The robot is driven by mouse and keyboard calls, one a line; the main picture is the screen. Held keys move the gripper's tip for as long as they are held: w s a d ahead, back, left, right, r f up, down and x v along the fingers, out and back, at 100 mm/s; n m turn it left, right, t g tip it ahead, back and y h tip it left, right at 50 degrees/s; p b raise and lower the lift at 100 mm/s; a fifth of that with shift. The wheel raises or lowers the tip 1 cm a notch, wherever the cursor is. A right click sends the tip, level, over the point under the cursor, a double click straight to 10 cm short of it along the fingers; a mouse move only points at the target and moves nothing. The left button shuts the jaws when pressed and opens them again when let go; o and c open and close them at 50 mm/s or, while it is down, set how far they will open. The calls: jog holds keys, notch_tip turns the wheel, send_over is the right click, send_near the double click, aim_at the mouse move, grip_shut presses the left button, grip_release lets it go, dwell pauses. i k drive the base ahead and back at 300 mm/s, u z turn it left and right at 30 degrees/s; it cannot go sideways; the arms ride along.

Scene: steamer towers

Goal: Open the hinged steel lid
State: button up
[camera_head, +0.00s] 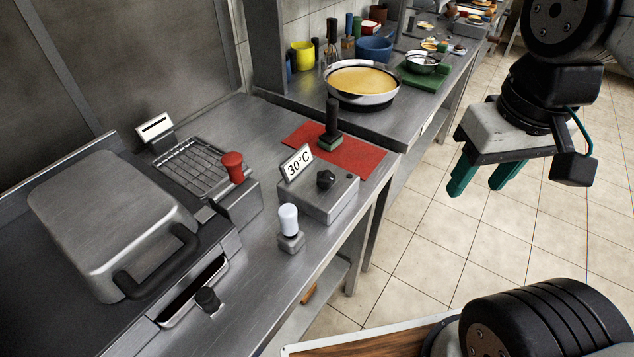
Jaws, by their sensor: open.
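The hinged steel lid (108,215) is at the left, lying closed over a flat cooking unit on the steel counter. Its black bar handle (158,266) runs along the lid's front right edge. My gripper (482,184) hangs at the upper right over the tiled floor, beyond the counter's edge. Its two green fingers are apart with nothing between them. It is well away from the lid and handle.
A red-topped lever (233,166), a white-topped knob (289,222) and a box with a "30°C" sign (318,196) stand right of the lid. A black-handled tool (331,128) stands on a red mat (357,161). A batter pan (362,84) is behind. Open floor lies right.

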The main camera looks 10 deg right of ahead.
aim_at(115, 226)
jog(key=z, duration=0.25)
jog(key=k, duration=0.95)
jog(key=u, duration=1.7)
